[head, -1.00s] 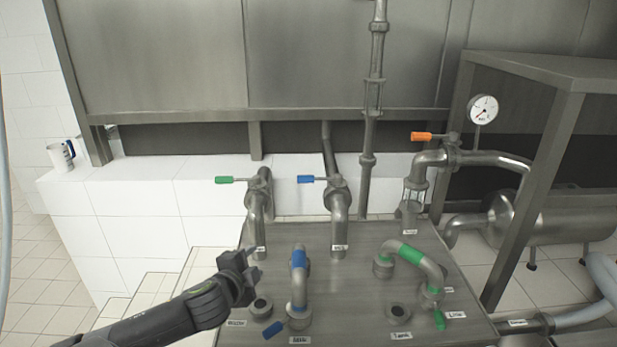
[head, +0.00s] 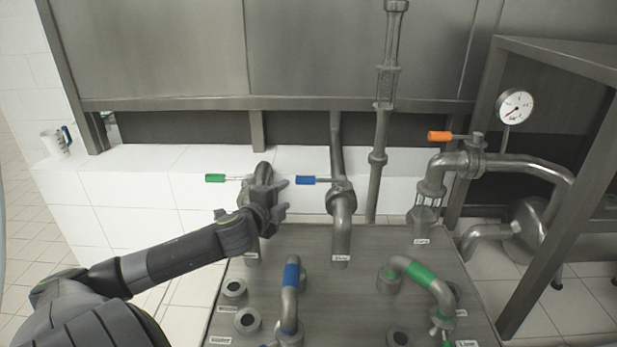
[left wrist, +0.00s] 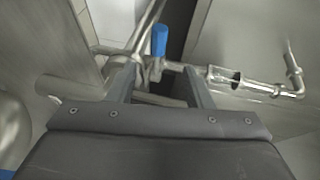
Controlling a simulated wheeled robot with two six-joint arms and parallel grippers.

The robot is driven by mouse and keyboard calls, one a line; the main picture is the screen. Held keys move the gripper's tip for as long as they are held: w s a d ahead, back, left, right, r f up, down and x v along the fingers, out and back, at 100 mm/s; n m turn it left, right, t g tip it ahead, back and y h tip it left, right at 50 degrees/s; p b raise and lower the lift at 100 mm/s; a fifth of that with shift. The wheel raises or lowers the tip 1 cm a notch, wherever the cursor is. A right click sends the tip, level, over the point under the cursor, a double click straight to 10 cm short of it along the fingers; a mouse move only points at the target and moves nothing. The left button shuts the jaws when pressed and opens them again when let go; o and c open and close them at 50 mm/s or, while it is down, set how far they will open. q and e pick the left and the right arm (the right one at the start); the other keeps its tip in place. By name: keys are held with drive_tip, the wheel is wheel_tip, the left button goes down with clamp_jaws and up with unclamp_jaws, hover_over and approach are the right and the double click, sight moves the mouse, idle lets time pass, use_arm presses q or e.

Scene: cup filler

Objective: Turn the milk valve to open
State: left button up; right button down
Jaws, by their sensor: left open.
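A valve with a blue lever handle (head: 312,180) sits on an upright metal pipe at the back of the metal table. The small label below that pipe is too small to read for sure. My left gripper (head: 281,195) is open and empty, in front of the green-handled valve pipe and just left of the blue handle. In the left wrist view, the blue handle (left wrist: 159,41) lies ahead, between the lines of the two open fingers (left wrist: 161,80), and seems just beyond their tips. Whether anything touches cannot be told. My right gripper is not in view.
A green lever handle (head: 216,178) is just left of my gripper, and an orange one (head: 440,136) is farther right, near a pressure gauge (head: 514,106). A blue-banded hose pipe (head: 290,275) and a green-banded one (head: 420,274) stand on the table (head: 350,290). A mug (head: 54,142) is far left.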

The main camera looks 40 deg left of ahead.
sight(320, 180)
use_arm(q)
drive_tip(key=p+x, duration=0.1)
drive_tip(key=x, duration=1.4)
drive_tip(key=shift+f+p, duration=0.25)
drive_tip(key=shift+p, duration=0.1)
drive_tip(key=shift+a, duration=0.1)
clamp_jaws()
